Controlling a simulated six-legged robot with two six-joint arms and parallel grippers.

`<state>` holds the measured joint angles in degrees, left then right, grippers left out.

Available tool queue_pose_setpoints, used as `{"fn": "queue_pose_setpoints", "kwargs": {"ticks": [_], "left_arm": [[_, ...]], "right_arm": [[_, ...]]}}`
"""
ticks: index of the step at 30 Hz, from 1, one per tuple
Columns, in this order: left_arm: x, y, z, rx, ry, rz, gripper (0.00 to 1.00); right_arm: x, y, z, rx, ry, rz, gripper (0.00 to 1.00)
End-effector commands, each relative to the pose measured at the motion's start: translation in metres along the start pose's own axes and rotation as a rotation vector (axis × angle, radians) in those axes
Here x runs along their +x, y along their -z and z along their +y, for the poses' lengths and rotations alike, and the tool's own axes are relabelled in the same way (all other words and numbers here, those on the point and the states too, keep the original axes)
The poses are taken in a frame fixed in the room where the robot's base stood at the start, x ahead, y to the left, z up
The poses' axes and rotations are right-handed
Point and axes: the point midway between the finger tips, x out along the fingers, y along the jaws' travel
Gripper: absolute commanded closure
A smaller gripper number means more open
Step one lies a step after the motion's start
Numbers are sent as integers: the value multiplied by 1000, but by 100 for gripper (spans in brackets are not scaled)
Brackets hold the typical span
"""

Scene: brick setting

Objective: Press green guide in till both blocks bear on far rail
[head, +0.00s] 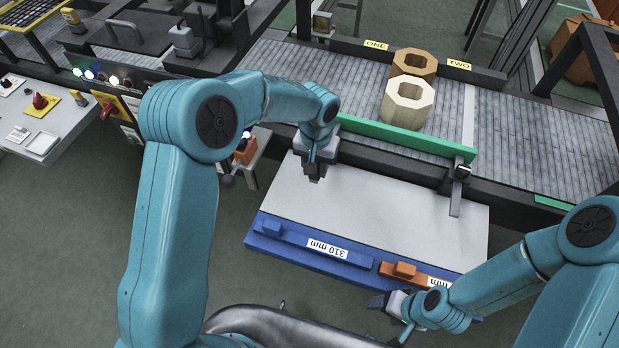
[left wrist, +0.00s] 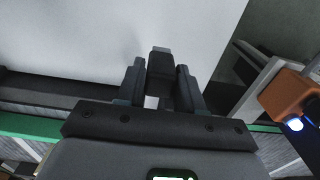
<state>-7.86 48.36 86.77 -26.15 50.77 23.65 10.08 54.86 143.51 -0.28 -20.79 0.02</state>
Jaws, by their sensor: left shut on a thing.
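The green guide (head: 405,136) lies across the near side of the grey slatted conveyor. A pale octagonal block (head: 408,117) with a hole stands just beyond it; I cannot tell whether they touch. A brown octagonal block (head: 427,62) stands behind, partly hidden by the pale one, close to the dark far rail (head: 489,75); contact there is unclear. My left gripper (head: 315,175) is over the light plate, shut on a dark handle (left wrist: 160,64) near the guide's left part. My right gripper (head: 380,302) is low beside the orange spacer; its jaws are too small to read.
A light plate (head: 400,205) fronts the conveyor. A blue spacer (head: 300,243) marked 310 mm and an orange spacer (head: 420,275) lie along its near edge. A dark clamp (head: 460,172) sits at the guide's right end. Yellow labels ONE and TWO mark the far rail.

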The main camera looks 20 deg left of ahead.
Motion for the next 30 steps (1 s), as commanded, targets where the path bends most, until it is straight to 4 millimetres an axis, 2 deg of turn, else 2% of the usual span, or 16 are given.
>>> {"fn": "queue_pose_setpoints", "kwargs": {"ticks": [1,6,12,18,26,27,29,30], "left_arm": [[0,12,0,-2,-1,4,100],[0,44,0,-1,-1,1,100],[0,70,0,-1,-1,3,100],[-1,80,0,-1,-3,7,100],[-2,81,0,-1,-3,11,100],[-2,81,0,-1,-3,12,60],[-2,81,0,-1,-3,10,43],[-2,80,0,-1,-3,9,43]], "right_arm": [[-1,0,0,0,0,0,33],[-3,0,-1,0,0,0,33],[-7,0,-2,0,0,0,33],[-8,0,-3,0,0,0,33],[-7,0,-3,0,0,0,33],[-7,0,-3,0,0,0,33],[-7,0,-3,0,0,0,33],[-7,0,-3,0,0,0,33]]}}
